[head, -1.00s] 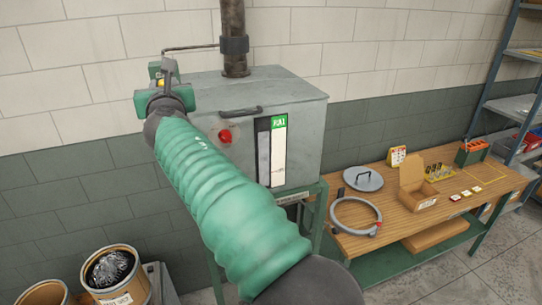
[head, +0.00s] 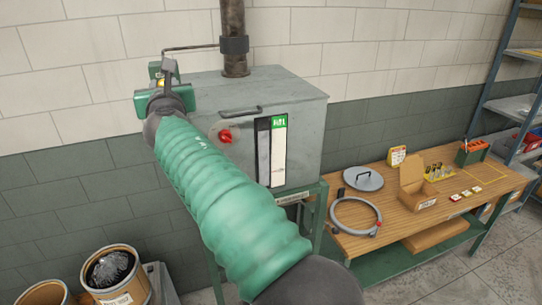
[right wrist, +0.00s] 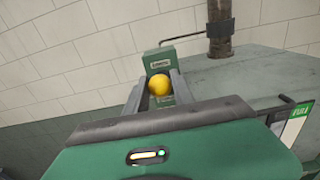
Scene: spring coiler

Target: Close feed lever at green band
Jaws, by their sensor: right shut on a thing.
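A yellow ball knob (right wrist: 160,87), seen as the lever's end, sits between the two grey fingers of my right gripper (right wrist: 160,92) in the right wrist view. The gripper is shut on it. Behind the knob stands a green block with a white label (right wrist: 175,58). In the head view my right gripper (head: 164,88) is at the upper left of the grey cabinet (head: 290,90), with a bit of yellow showing between its fingers. The lever's shaft is hidden. A white strip with a green top band (head: 279,122) is on the cabinet front. My left gripper is not in view.
A red knob (head: 225,136) and a dark handle (head: 241,112) are on the cabinet. A vertical pipe (head: 233,35) rises from its top. A wooden bench (head: 420,215) with a lid and small parts stands right. Drums (head: 112,275) stand at lower left.

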